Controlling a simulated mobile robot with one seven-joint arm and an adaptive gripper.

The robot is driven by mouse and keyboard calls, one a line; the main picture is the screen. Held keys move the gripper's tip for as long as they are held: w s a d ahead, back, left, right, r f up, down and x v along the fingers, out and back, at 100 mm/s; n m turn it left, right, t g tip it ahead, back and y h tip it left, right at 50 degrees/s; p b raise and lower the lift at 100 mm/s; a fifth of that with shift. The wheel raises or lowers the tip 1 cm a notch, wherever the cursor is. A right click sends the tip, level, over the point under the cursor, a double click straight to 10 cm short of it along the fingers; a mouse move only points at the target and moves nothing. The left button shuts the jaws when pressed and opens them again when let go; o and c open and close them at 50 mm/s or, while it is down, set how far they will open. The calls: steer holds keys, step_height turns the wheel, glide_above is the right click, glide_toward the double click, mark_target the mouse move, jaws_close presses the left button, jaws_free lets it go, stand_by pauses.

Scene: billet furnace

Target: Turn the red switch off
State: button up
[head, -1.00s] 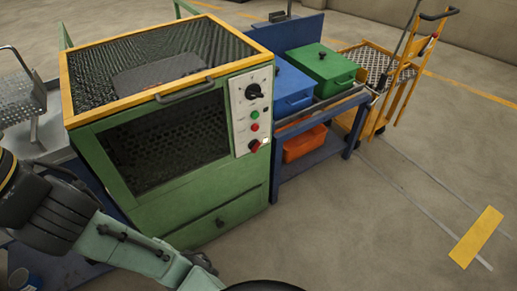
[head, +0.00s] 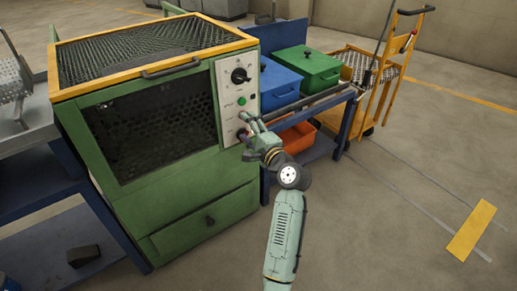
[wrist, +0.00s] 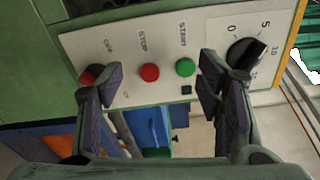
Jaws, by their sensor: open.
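The red switch (wrist: 90,74) is at the left of the control panel in the wrist view, partly hidden behind my left finger. In the head view my gripper covers that part of the panel. My gripper (wrist: 161,80) is open and empty, with its fingers spread over the panel. In the head view my gripper (head: 244,127) is at the lower part of the white panel (head: 226,98). I cannot tell whether a finger touches the switch.
A red stop button (wrist: 149,72), a green start button (wrist: 185,67) and a black dial (wrist: 246,56) are close by on the panel. The green furnace (head: 150,170) stands left of a blue bench with blue (head: 281,82) and green (head: 307,66) boxes.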

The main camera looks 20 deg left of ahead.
steer(key=d+f+m+g, duration=0.1)
steer(key=d+f+m, duration=0.5)
steer(key=f, duration=0.4)
steer(key=x, duration=1.1)
steer(key=shift+y, duration=0.3)
steer(key=shift+s+r, duration=0.1)
steer(key=shift+s, duration=0.05)
steer(key=c, duration=1.2)
steer(key=shift+o, duration=0.2)
